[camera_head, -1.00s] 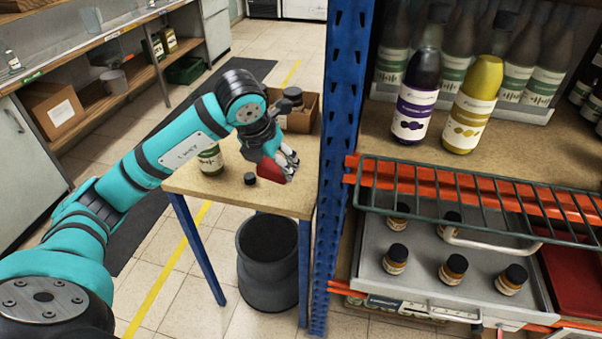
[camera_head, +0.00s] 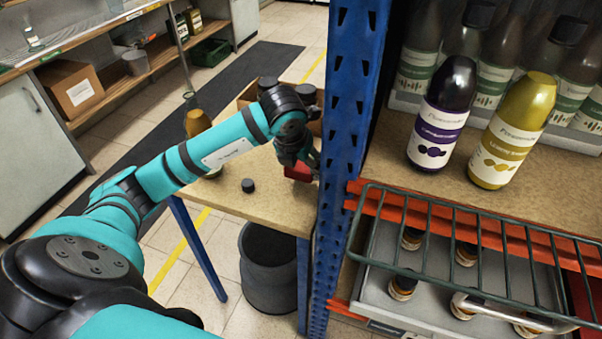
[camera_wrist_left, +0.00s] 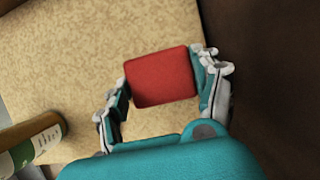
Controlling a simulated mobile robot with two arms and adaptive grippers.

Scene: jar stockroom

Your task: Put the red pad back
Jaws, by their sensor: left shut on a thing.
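The red pad (camera_head: 299,172) is held between the fingers of my left gripper (camera_head: 305,168), above the right side of the small wooden table (camera_head: 258,200). In the left wrist view the pad (camera_wrist_left: 161,76) is a rounded red square, and the fingers of the left gripper (camera_wrist_left: 163,90) press on its two sides. The tabletop (camera_wrist_left: 90,60) lies beneath it. Whether the pad touches the tabletop is hard to tell. My right gripper is in neither view.
A blue shelf post (camera_head: 345,150) stands close right of the gripper. A small black cap (camera_head: 248,185) lies on the table. A jar (camera_wrist_left: 35,140) stands on it too. A cardboard box with jars (camera_head: 247,97) is at the back. A wire rack (camera_head: 470,235) juts out at right.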

